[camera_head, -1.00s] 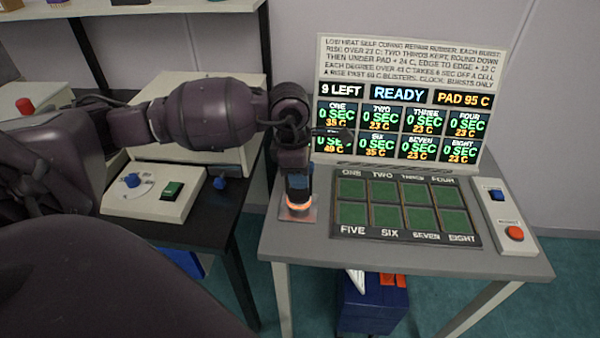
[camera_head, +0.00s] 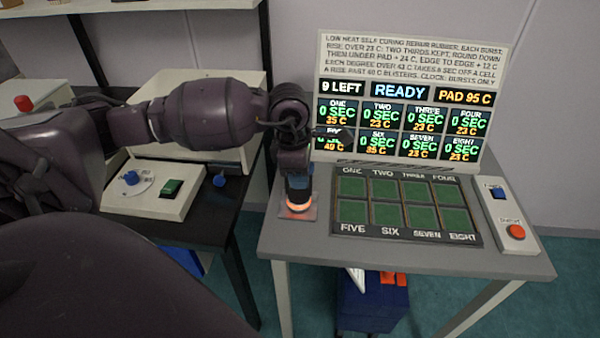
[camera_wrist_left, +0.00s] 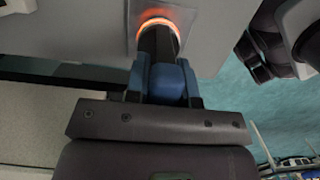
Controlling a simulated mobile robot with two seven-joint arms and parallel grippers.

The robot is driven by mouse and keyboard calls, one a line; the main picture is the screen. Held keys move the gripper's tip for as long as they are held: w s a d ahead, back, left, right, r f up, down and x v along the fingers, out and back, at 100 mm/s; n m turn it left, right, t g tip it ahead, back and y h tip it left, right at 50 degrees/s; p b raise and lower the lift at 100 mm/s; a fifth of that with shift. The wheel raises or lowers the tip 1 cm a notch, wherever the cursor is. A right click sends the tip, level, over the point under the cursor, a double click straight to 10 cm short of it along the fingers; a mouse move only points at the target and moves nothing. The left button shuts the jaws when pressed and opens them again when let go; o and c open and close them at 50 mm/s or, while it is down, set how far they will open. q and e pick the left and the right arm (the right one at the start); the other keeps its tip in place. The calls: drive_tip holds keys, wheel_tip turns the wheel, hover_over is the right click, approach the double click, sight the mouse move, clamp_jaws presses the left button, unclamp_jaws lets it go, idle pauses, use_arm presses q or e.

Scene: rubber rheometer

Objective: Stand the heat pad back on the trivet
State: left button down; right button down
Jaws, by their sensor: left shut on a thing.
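The heat pad (camera_head: 299,199) is a dark upright cylinder with a glowing orange ring at its foot. It stands over the trivet (camera_head: 309,213), a flat grey square plate at the left end of the grey table. My left gripper (camera_head: 299,183) points down from above and is shut on the pad's dark upper part. In the left wrist view, the blue fingers (camera_wrist_left: 165,82) close around the pad's dark body (camera_wrist_left: 157,43), with the glowing ring against or just off the plate. I cannot tell whether it touches. My right gripper is not in view.
Right of the trivet lies a panel of green cells (camera_head: 405,205), labelled ONE to EIGHT. Behind it stands a display board (camera_head: 405,100) reading READY and PAD 95 C. A button box (camera_head: 505,215) sits at the right edge. A black table (camera_head: 215,225) with a control box is at left.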

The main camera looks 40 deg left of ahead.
use_arm(q)
drive_tip(key=shift+f, duration=0.2)
idle(0.5)
drive_tip(key=c, duration=0.9)
unclamp_jaws()
drive_tip(key=shift+f, duration=0.15)
drive_tip(key=shift+r, duration=0.25)
drive_tip(key=r, duration=0.7)
drive_tip(key=a+r+p, duration=0.1)
drive_tip(key=r, duration=0.2)
drive_tip(key=shift+s+r, duration=0.25)
drive_tip(key=shift+s, duration=0.1)
